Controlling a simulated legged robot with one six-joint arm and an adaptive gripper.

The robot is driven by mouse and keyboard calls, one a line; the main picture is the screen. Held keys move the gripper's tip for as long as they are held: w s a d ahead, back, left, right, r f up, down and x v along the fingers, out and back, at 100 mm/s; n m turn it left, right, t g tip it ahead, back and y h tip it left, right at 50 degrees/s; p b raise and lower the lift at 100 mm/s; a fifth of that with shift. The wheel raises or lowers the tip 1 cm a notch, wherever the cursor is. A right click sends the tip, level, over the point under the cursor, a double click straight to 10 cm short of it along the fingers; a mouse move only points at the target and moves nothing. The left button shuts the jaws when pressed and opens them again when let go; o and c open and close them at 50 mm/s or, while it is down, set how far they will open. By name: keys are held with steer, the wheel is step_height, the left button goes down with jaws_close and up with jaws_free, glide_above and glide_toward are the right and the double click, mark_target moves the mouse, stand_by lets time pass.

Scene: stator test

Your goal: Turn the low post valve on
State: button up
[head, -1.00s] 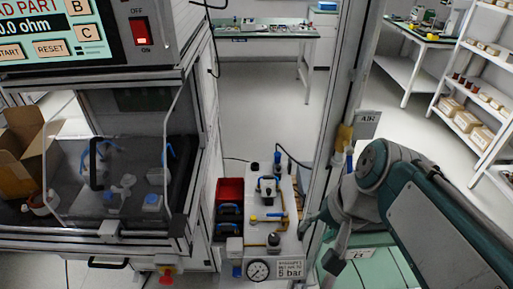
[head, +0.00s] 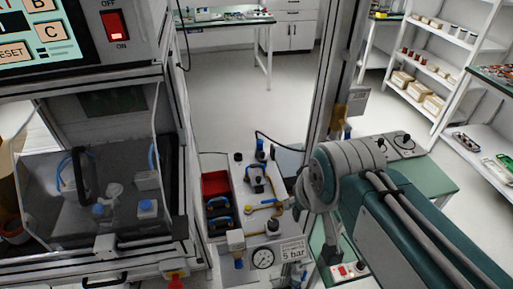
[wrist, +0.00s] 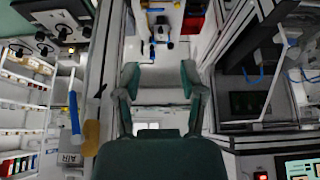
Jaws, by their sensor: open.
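A post (head: 333,75) stands right of centre in the head view. It bears a tan block (head: 341,115) and a small blue part (head: 347,133) beside my arm. In the wrist view a blue lever (wrist: 74,112) lies along the post at lower left, next to a tan block (wrist: 91,138) and an AIR sign (wrist: 70,159). I cannot tell which part is the low valve. My gripper (wrist: 160,76) is open and empty in the wrist view, right of the blue lever and apart from it. In the head view my arm hides part of the post.
A pneumatic board (head: 262,215) with blue and yellow levers and a gauge (head: 262,257) stands left of my arm. A red bin (head: 215,184) sits beside it. A test cabinet (head: 90,195) fills the left. A control box (head: 350,272) is at lower right. Open floor lies behind.

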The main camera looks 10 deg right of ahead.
steer(key=w+f+n+g, duration=0.2)
steer(key=w+g, duration=0.1)
steer(key=w, duration=1.6)
steer(key=w+f+n+g, duration=0.2)
steer(key=w+f, duration=1.2)
steer(key=shift+n, duration=0.3)
